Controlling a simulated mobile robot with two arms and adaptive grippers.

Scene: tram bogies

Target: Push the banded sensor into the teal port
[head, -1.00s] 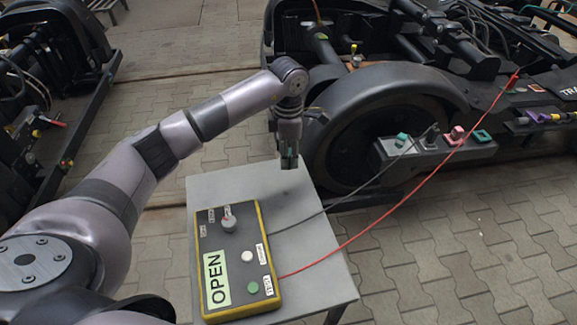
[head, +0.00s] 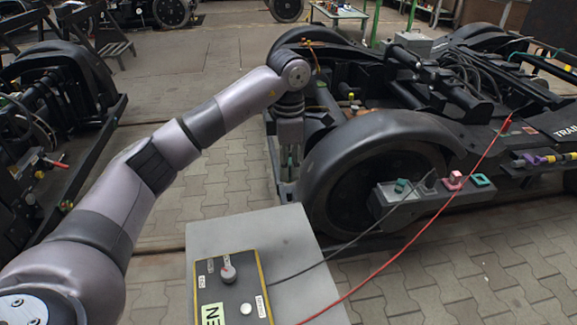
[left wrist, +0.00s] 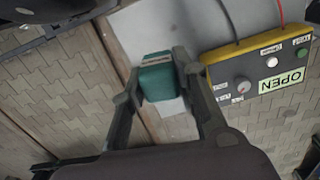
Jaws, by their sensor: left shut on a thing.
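My left gripper (head: 286,182) points down just beyond the far edge of the grey table, left of the black wheel arch. It is shut on a teal block, the sensor (left wrist: 158,78), which shows between both fingers in the left wrist view. A pale and reddish band crosses the sensor near its far end. A grey port box (head: 388,208) sits to the right by the wheel, apart from the gripper. It carries a square teal port (head: 482,180) at its right, a pink port (head: 453,179), and another teal piece (head: 401,186) at its left. My right gripper is not in view.
The grey table (head: 240,232) bears a yellow-edged control box (head: 238,270) with a knob and an OPEN label. A black cable and a red cable (head: 410,240) run from it toward the bogie (head: 380,130). Another bogie stands at left. Paved floor lies between.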

